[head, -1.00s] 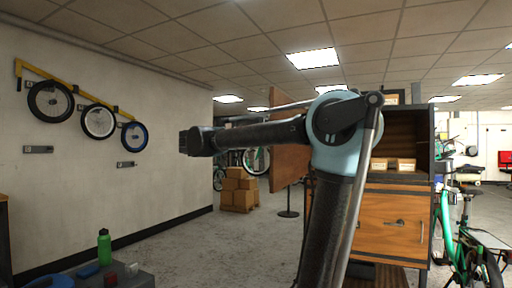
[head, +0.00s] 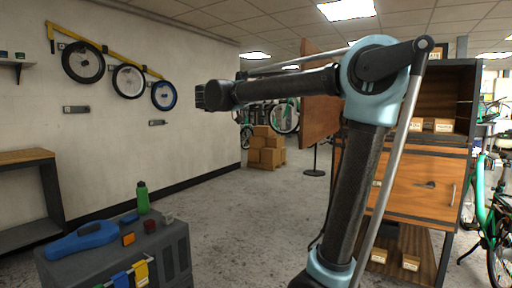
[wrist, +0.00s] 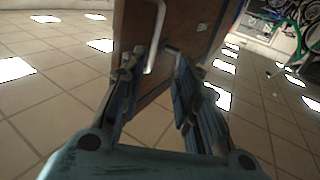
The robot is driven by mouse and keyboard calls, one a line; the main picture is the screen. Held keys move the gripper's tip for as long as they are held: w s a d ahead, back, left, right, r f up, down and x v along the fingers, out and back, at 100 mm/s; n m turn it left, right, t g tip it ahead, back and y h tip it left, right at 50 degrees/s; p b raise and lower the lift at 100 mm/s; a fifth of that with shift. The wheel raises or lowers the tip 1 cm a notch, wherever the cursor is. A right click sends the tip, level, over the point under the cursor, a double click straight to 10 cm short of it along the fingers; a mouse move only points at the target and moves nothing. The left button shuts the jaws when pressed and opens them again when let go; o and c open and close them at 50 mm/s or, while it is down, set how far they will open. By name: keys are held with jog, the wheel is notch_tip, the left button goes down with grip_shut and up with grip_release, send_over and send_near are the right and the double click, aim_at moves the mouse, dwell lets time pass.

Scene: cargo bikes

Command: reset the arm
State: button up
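My arm rises from the bottom centre of the head view to a pale blue elbow, and its dark forearm stretches left to a blunt dark end. The fingers cannot be made out there. In the wrist view my gripper (wrist: 158,88) has its two dark blue fingers spread apart. No object shows between the fingertips except the background. A wooden door panel (wrist: 190,28) with a pale bar handle (wrist: 155,40) is beyond the fingers. Whether a finger touches the panel or handle cannot be told.
A wooden cabinet (head: 413,205) stands right behind my arm, its upper compartment open with small boxes and its door (head: 320,103) swung out. A grey tool chest (head: 170,256) carries a green bottle (head: 142,198). Cardboard boxes (head: 266,150) stand farther back. Open floor lies between.

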jog(key=w+d+r+n+t+y, duration=0.1)
jog(key=w+r+n+t+y, duration=0.15)
jog(key=w+t, duration=0.45)
jog(key=a+f+n+t+y, duration=0.2)
jog(key=a+n+t+y, duration=0.2)
jog(key=n+t+y, duration=0.5)
jog(key=s+a+f+n+g+y, duration=0.1)
jog(key=s+f+n+g+y, duration=0.3)
jog(key=f, duration=0.8)
jog(key=s+a+f+n+g+y, duration=0.15)
jog(key=s+f+g+y, duration=0.45)
jog(key=f, duration=0.6)
jog(key=s+d+f+m+g+h, duration=0.2)
jog(key=s+d+f+g, duration=0.4)
jog(key=s+f, duration=0.6)
jog(key=s+d+f+m+g+h, duration=0.2)
jog(key=s+d+f+g, duration=0.4)
jog(key=s+f, duration=0.6)
notch_tip(320, 180, down, 4)
jog(key=d+h, duration=0.1)
jog(key=d, duration=0.1)
jog(key=shift+s+d, duration=0.4)
jog(key=shift+r+h, duration=0.1)
jog(key=shift+h, duration=0.15)
